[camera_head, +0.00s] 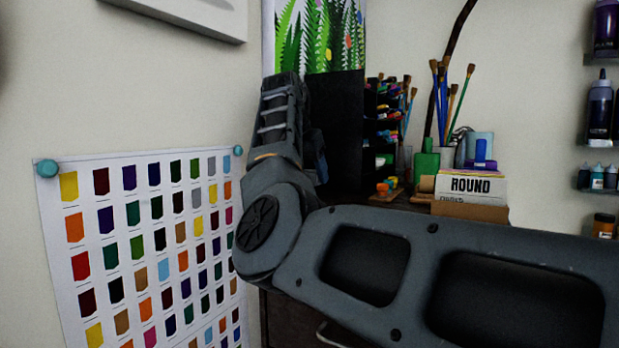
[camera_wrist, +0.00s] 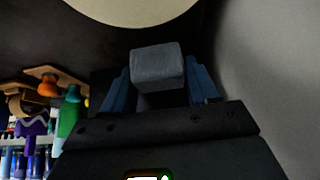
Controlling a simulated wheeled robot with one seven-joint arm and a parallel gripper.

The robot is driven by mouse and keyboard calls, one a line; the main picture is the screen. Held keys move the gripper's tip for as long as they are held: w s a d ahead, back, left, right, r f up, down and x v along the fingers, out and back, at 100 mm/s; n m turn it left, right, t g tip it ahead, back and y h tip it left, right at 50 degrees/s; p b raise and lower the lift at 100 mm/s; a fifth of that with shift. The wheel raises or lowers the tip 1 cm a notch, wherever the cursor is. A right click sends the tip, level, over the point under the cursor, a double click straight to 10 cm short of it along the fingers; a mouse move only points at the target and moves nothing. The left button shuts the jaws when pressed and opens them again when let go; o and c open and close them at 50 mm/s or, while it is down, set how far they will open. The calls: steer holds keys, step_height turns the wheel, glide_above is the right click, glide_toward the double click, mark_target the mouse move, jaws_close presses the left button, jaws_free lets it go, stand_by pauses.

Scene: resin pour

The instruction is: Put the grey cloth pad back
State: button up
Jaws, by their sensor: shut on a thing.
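The grey cloth pad (camera_wrist: 157,62) shows in the wrist view as a small grey block. My gripper (camera_wrist: 158,82) has its two blue fingers on either side of the pad and is shut on it. The lower part of the pad is hidden behind the gripper body. In the head view, my arm covers the middle of the picture. The pad cannot be made out there.
A large pale round thing (camera_wrist: 135,8) lies beyond the pad in the wrist view. A green bottle (camera_wrist: 70,115) stands at the left. The head view shows a dark rack of markers (camera_head: 381,130), brushes (camera_head: 446,95), a "ROUND" box (camera_head: 470,187) and a colour chart (camera_head: 150,240).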

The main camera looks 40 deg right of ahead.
steer(key=shift+w+d+f+p, duration=0.1)
steer(key=shift+f+p, duration=0.1)
steer(key=shift+f, duration=0.25)
steer(key=shift+w+f+p, duration=0.1)
steer(key=shift+f+p, duration=0.05)
steer(key=shift+f, duration=0.3)
steer(key=shift+f, duration=0.15)
steer(key=o, duration=0.9)
steer(key=shift+b+v, duration=0.9)
steer(key=shift+v, duration=3)
